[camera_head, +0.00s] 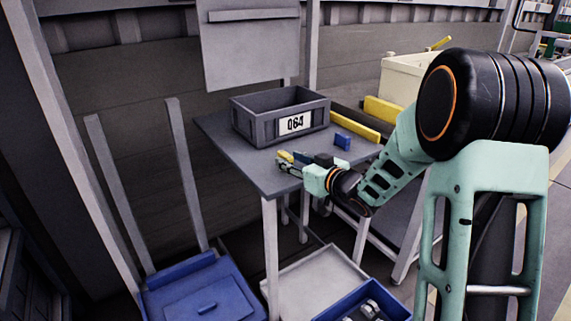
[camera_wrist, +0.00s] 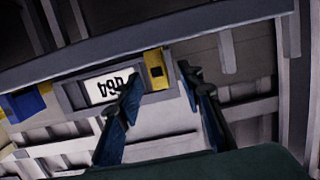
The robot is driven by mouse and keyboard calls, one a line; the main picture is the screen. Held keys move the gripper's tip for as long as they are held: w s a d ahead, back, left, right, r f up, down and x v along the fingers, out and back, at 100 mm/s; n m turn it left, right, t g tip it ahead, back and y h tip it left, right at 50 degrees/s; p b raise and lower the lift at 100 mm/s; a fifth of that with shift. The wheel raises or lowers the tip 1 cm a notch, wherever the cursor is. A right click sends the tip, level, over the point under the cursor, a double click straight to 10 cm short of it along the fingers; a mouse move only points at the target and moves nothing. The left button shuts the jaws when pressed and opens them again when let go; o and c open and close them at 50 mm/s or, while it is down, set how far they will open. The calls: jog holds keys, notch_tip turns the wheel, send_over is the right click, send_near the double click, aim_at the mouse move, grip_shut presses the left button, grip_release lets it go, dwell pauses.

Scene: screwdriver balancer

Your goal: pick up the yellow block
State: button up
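Contact cannot be made out there.
The grey bin (camera_head: 252,123) labelled 064 stands at the back of the table (camera_head: 225,140). A blue block (camera_head: 343,141) lies right of my gripper. A long yellow bar (camera_head: 355,125) lies along the table's right side. A blue bin (camera_head: 385,298) with parts is below.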

aim_at(291, 160)
jog(key=x, duration=0.3)
jog(key=shift+w+a, duration=0.1)
jog(key=shift+w, duration=0.05)
jog(key=shift+c, duration=0.5)
grip_shut()
jog(key=shift+r, duration=0.1)
